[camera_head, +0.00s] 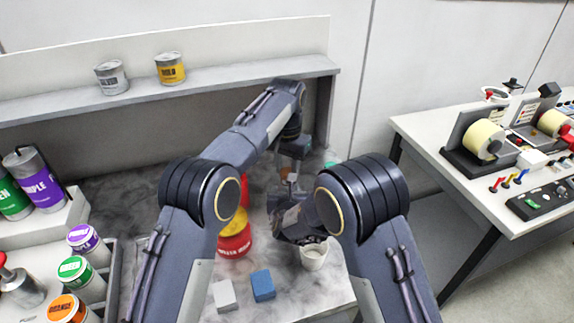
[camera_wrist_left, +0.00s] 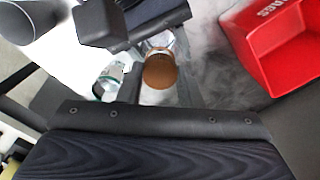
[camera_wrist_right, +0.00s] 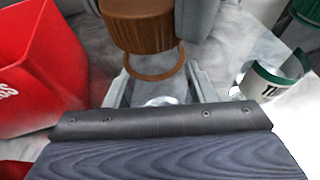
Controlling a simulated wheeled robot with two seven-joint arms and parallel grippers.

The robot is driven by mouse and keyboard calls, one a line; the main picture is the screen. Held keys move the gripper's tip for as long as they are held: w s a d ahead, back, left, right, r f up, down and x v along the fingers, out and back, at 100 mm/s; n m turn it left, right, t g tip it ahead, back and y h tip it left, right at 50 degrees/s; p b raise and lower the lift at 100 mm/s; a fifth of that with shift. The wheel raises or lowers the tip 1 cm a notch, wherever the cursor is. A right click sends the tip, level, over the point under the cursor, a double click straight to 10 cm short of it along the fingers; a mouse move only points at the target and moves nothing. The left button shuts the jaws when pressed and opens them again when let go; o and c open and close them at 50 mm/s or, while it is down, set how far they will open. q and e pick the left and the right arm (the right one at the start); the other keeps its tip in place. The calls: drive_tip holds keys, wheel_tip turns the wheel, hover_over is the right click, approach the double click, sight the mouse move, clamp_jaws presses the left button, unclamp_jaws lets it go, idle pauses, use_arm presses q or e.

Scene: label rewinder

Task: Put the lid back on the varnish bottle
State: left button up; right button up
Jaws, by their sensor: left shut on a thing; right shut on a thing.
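My left gripper (camera_head: 290,178) reaches down over the grey table from behind. It is shut on a brown lid (camera_wrist_left: 160,72); the lid's ribbed side looms close in the right wrist view (camera_wrist_right: 138,30). My right gripper (camera_head: 292,222) comes in low from the front, close to the left one. It is shut on a pale, glassy piece (camera_wrist_right: 160,101) that looks like the varnish bottle, mostly hidden by the gripper. The lid and this piece are close together; I cannot tell whether they touch. A thin brown ring (camera_wrist_right: 157,72) shows between them.
A red bin (camera_wrist_left: 285,40) stands beside the grippers. Paint cans (camera_head: 40,186) fill the left.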

use_arm(q)
drive_tip(key=shift+f, duration=0.6)
idle(0.3)
drive_tip(key=m, duration=1.5)
drive_tip(key=shift+m, duration=0.4)
drive_tip(key=m, duration=0.5)
drive_tip(key=shift+w, duration=0.1)
drive_tip(key=m, duration=0.7)
drive_tip(key=shift+m, duration=0.4)
drive_tip(key=m, duration=0.5)
drive_tip(key=shift+f+m, duration=0.15)
drive_tip(key=shift+m, duration=0.95)
